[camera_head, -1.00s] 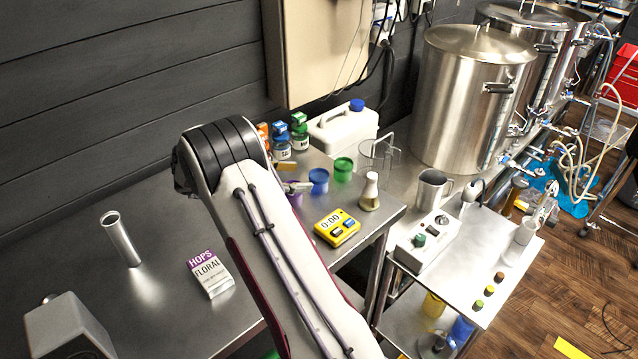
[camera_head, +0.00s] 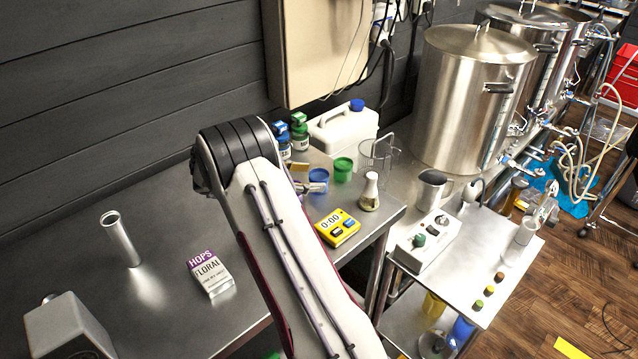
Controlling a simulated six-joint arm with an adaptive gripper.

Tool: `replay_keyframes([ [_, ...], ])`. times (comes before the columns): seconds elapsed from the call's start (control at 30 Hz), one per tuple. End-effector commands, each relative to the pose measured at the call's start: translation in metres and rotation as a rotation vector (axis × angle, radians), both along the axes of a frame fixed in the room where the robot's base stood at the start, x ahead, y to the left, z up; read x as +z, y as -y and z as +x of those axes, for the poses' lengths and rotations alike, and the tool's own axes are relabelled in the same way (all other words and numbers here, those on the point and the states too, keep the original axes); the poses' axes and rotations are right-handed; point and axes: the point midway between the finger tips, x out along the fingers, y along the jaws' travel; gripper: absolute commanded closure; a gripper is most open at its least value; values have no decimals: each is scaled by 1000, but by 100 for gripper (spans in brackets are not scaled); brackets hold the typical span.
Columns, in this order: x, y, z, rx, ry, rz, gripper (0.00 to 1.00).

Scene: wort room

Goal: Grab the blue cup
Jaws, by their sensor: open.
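The blue cup (camera_head: 319,177) stands on the steel table, just left of a green cup (camera_head: 343,168). My arm reaches over the table from the bottom of the view and hides most of my gripper. The visible tip of my gripper (camera_head: 311,187) is at the blue cup's front left side and overlaps its lower edge in the picture. I cannot tell if it touches the cup. My gripper is open and I see nothing held in it.
A yellow timer (camera_head: 337,228) and a flask (camera_head: 369,192) stand in front and to the right. A wire rack (camera_head: 378,158), a white jug (camera_head: 343,127) and small bottles (camera_head: 299,132) stand behind. A hops box (camera_head: 209,272) and a metal tube (camera_head: 120,239) are at left.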

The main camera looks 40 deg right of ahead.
Motion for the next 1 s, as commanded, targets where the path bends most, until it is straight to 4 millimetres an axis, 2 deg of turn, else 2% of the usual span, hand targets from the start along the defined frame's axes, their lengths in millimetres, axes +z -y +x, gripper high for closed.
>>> replay_keyframes([
  [0.3, -13, 29, -6, 0, 0, -1, 43],
  [0.87, -15, 32, -7, 1, 0, 0, 43],
  [0.9, -15, 32, -7, 1, 0, 0, 46],
  [1.0, -15, 32, -7, 1, 0, 0, 72],
])
